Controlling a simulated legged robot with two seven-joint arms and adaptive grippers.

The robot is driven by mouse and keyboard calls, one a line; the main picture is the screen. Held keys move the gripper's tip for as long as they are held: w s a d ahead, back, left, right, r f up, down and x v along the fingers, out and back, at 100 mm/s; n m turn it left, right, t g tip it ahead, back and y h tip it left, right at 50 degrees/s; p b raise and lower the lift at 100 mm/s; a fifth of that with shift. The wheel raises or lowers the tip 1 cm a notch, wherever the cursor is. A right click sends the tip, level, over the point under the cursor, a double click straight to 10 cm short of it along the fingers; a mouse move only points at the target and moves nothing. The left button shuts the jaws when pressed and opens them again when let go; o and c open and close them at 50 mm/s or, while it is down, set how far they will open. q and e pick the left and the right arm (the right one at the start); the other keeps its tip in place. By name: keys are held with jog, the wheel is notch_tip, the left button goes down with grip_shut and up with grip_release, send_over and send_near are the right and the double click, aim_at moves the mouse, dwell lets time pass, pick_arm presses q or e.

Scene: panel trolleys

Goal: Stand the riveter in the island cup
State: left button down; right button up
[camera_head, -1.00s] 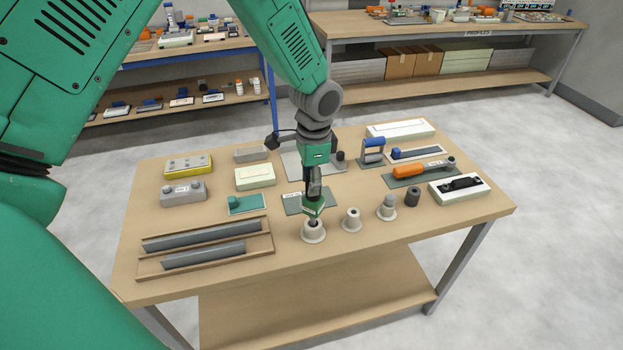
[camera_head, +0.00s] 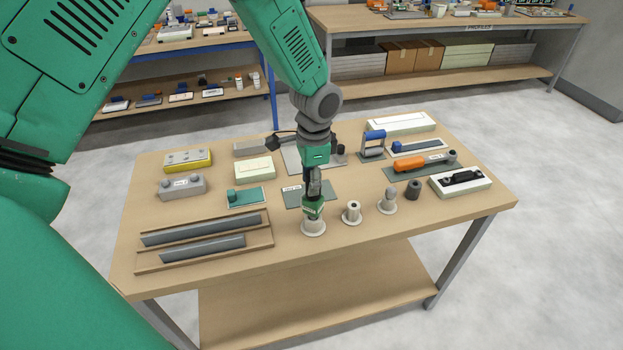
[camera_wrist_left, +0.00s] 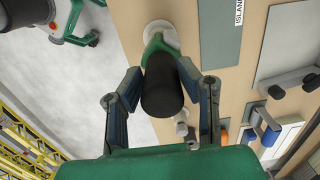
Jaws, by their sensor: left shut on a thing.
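My left gripper (camera_head: 313,190) points down and is shut on the riveter (camera_head: 313,210), which has a green body. In the left wrist view, the riveter's dark round end (camera_wrist_left: 162,92) sits between the two fingers (camera_wrist_left: 160,70). The riveter is about upright, its lower end at the pale island cup (camera_head: 313,229); it appears to reach into the cup's mouth, but the green body hides the rim. The cup's pale flange shows beyond the riveter in the wrist view (camera_wrist_left: 161,29). A grey plate lettered ISLAND (camera_head: 322,191) lies behind the cup. My right gripper is not in view.
To the right stand a second pale cup (camera_head: 352,213), another cup with a grey top (camera_head: 387,201) and a dark cylinder (camera_head: 413,189). An orange-handled tool (camera_head: 410,164) lies beyond. A wooden tray (camera_head: 205,258) with grey bars is at left. The table's front is clear.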

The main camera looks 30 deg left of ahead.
pick_arm(q)
jog(key=shift+f+b, duration=0.3)
jog(key=shift+f, duration=0.4)
jog(key=c, duration=1)
grip_release()
jog(key=shift+c, duration=0.2)
jog(key=shift+r, duration=0.3)
jog(key=r, duration=1)
jog(key=shift+w+d+r, duration=0.15)
jog(key=shift+d+r, duration=0.05)
jog(key=shift+d, duration=0.05)
jog(key=shift+r, duration=0.45)
